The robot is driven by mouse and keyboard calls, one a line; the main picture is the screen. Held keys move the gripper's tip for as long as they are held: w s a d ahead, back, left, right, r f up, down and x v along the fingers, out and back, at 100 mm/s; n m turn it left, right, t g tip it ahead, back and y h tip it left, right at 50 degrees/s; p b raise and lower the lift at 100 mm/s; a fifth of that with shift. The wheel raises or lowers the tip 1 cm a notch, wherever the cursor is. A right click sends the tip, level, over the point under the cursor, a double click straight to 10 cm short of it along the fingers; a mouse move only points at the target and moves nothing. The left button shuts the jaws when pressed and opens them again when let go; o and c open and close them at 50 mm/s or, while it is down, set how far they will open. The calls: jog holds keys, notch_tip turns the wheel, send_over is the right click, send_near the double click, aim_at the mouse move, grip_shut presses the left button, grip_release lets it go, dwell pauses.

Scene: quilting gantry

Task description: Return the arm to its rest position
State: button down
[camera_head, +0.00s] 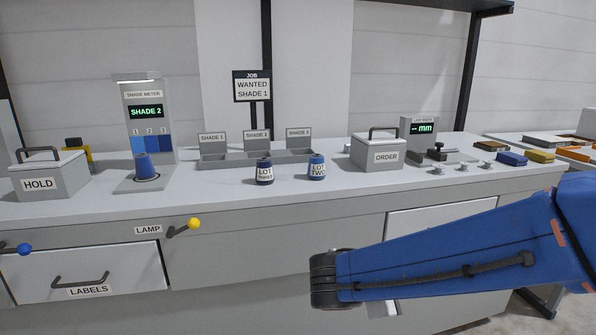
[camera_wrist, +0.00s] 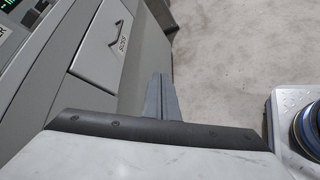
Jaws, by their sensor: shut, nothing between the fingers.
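My blue arm reaches in from the right of the head view, low in front of the bench. Its dark joint end is left of the right-hand drawer front. My gripper (camera_wrist: 160,97) shows in the wrist view as grey fingers pressed together, with nothing between them. It hangs beside the bench front, over the grey floor. In the head view the gripper is mostly hidden behind the arm; only a small pale part shows below it.
The bench (camera_head: 345,200) carries a shade meter (camera_head: 136,105) with a blue spool on it, LOT spools (camera_head: 264,174) (camera_head: 317,169), a shade rack (camera_head: 215,162), a HOLD box (camera_head: 40,184) and an ORDER box (camera_head: 386,157). A yellow-knobbed LAMP lever (camera_head: 193,224) sticks out from the front. Floor beside the bench is clear.

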jog(key=s+d+f+m+g+y, duration=0.3)
jog(key=s+d+m+g+y, duration=0.1)
jog(key=s+d+m, duration=0.4)
jog(key=s+a+r+m+t+y, duration=0.2)
jog(key=s+a+m+y, duration=0.1)
jog(key=s+m+y, duration=0.3)
jog(key=shift+s+a+r+m, duration=0.2)
jog(key=shift+s+m, duration=0.6)
jog(key=shift+m, duration=0.2)
